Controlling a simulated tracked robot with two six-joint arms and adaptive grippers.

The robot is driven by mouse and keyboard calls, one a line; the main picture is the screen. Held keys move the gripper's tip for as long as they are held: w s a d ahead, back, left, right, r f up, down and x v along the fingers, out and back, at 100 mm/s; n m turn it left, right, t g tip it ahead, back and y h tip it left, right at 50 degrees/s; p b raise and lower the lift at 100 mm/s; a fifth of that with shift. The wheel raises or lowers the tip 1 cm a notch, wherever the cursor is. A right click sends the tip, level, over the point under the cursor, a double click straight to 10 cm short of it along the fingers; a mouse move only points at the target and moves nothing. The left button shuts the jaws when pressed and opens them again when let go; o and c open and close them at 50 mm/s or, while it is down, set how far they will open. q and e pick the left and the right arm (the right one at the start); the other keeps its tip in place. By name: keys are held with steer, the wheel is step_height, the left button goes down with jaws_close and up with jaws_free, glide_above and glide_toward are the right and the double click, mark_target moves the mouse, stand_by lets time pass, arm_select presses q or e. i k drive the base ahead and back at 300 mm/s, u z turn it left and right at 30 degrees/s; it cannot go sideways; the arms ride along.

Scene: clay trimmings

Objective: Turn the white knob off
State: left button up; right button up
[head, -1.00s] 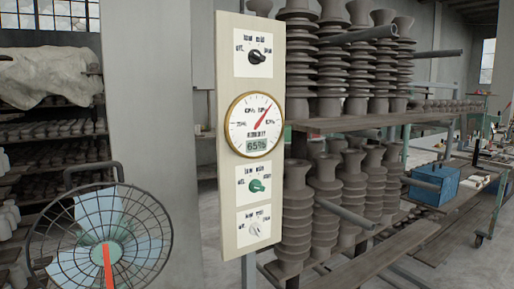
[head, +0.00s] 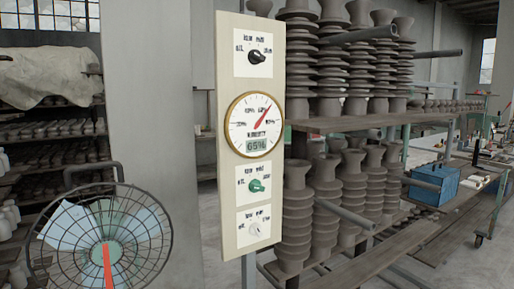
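The white knob (head: 256,229) sits on the lowest plate of a tall cream panel (head: 226,215) in the middle of the head view. Small labels surround it, and its pointer direction is too small to tell. Above it are a green knob (head: 257,186), a round humidity gauge (head: 254,125) reading 65% with a red needle pointing up and right, and a black knob (head: 260,57) at the top. Neither of my grippers shows in the view.
A wire-cage fan (head: 100,238) stands at the lower left. Shelves (head: 350,121) of stacked grey clay pieces stand close behind the panel on the right. A blue box (head: 433,185) sits farther right.

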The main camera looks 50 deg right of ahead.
mark_target(255, 229)
steer(key=u, duration=1.7)
steer(key=i, duration=0.1)
steer(key=z, duration=3.15)
